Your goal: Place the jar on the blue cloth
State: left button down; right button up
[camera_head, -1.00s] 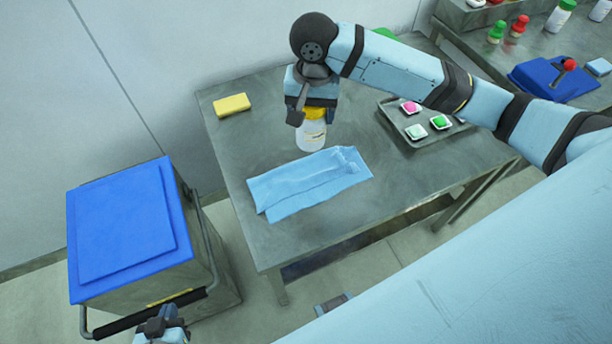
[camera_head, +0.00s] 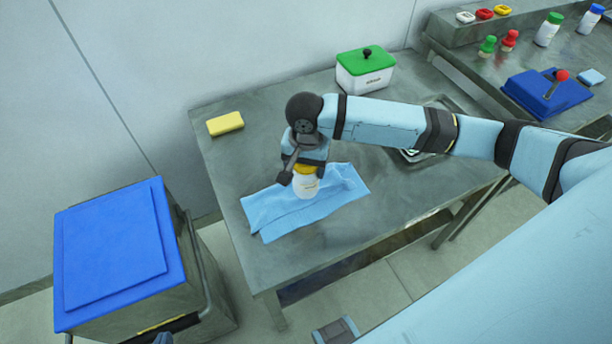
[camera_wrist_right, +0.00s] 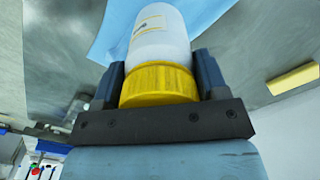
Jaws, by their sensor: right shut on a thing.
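The jar (camera_head: 306,184) is white with a yellow lid and a label. My right gripper (camera_head: 305,168) is shut on its lid from above, and the jar looks upright over the blue cloth (camera_head: 270,212). I cannot tell whether its base touches the cloth. In the right wrist view the jar (camera_wrist_right: 160,38) sits between the fingers of my right gripper (camera_wrist_right: 159,84), with part of the blue cloth (camera_wrist_right: 110,36) behind it. The cloth lies creased on the metal table. Of my left gripper only a small tip (camera_head: 163,339) shows at the bottom edge.
A yellow sponge (camera_head: 225,123) lies at the table's back left. A white box with a green lid (camera_head: 366,70) stands at the back. My right arm partly hides a tray (camera_head: 412,155). A blue-lidded bin (camera_head: 115,245) stands left of the table (camera_head: 400,205).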

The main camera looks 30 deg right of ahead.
aim_at(307, 182)
notch_tip(307, 182, down, 4)
jog(key=shift+f, duration=0.1)
jog(key=shift+s+f, duration=0.1)
jog(key=shift+f, duration=0.1)
jog(key=shift+f+p, duration=0.35)
jog(key=shift+f, duration=0.05)
jog(key=c, duration=0.3)
jog(key=o, duration=1.2)
jog(key=shift+s+f, duration=0.1)
